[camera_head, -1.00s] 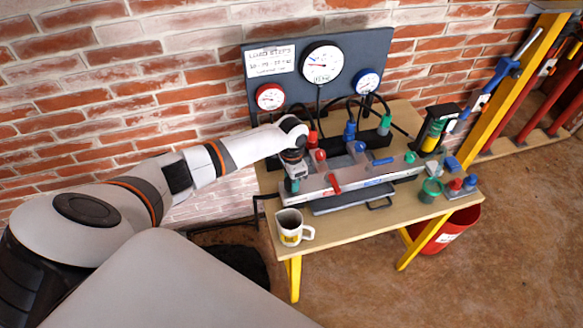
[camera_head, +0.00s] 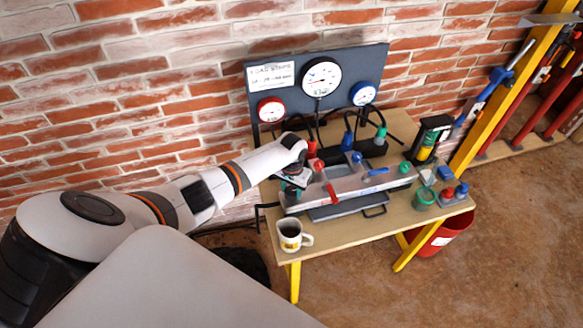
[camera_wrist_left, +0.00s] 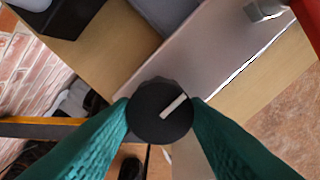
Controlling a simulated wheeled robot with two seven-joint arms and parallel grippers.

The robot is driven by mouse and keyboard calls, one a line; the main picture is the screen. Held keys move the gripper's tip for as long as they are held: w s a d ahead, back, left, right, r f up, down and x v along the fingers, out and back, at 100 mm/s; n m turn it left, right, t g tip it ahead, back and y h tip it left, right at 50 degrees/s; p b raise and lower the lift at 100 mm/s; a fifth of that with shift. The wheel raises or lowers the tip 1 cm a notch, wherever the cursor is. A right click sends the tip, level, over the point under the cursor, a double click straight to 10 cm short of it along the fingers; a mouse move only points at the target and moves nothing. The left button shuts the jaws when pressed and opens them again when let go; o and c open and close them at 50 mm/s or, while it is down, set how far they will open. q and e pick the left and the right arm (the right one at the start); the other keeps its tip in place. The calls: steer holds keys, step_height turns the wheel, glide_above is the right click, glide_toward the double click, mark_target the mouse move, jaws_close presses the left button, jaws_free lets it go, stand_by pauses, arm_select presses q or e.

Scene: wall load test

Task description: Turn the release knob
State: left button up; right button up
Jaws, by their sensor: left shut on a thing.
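The release knob (camera_wrist_left: 160,111) is a round black knob with a white pointer line, seen from above in the left wrist view. The line slants up to the right. My left gripper (camera_head: 293,188) is at the left end of the grey metal block (camera_head: 345,187) on the table. Its two teal fingers (camera_wrist_left: 160,113) are on either side of the knob and shut on it. In the head view the gripper and wrist hide the knob. My right gripper is in neither view.
A mug (camera_head: 291,236) stands at the table's front left. The red lever (camera_head: 332,193) stands close to the gripper's right. Behind is a gauge panel (camera_head: 345,68) with hoses.

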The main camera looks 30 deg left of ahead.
mark_target(292, 191)
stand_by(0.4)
arm_select(q)
steer(key=o, duration=1)
steer(key=shift+r, duration=0.1)
step_height(292, 191, up, 12)
steer(key=shift+f+b, duration=0.1)
steer(key=shift+b, duration=1.05)
